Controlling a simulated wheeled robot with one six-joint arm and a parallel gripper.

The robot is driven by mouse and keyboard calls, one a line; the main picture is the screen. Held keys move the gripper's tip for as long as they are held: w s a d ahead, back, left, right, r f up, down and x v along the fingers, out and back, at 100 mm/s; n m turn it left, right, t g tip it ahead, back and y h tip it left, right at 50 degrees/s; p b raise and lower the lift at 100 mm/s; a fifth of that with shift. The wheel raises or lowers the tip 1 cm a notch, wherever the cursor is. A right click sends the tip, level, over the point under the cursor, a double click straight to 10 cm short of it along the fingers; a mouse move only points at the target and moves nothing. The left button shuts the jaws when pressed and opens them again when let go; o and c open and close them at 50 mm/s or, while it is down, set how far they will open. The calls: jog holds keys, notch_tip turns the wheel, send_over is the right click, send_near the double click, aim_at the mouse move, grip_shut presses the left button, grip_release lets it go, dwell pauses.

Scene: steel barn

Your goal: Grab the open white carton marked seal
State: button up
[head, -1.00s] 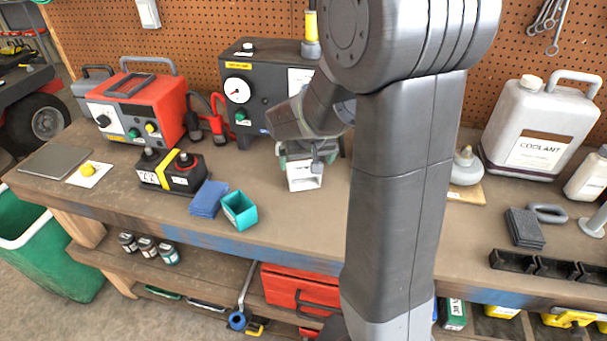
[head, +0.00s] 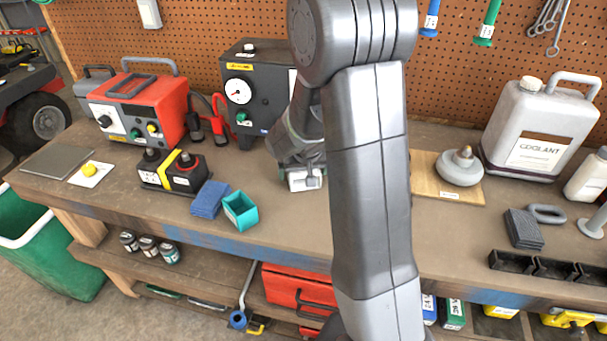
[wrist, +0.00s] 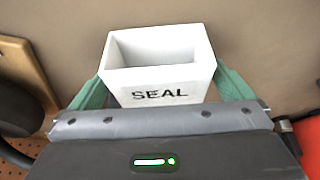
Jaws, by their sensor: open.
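The open white carton (wrist: 158,80) stands upright on the bench, its open top and the word SEAL showing in the wrist view. In the head view the carton (head: 305,180) is partly hidden by my gripper. My gripper (wrist: 162,88) is open, with one green finger on the left and one on the right of the carton. In the head view my gripper (head: 304,168) is over the carton. I cannot tell whether the fingers touch its sides.
A teal open box (head: 240,211) and blue cloths (head: 210,199) lie left of the carton. A black gauge unit (head: 250,95) stands behind. A wooden board (head: 428,178) with a grey rounded weight is at the right, behind my arm. Bare bench lies in front.

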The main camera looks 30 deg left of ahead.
jog(key=shift+c, duration=0.2)
jog(key=c, duration=1)
jog(key=shift+o, duration=0.2)
jog(key=shift+r, duration=0.15)
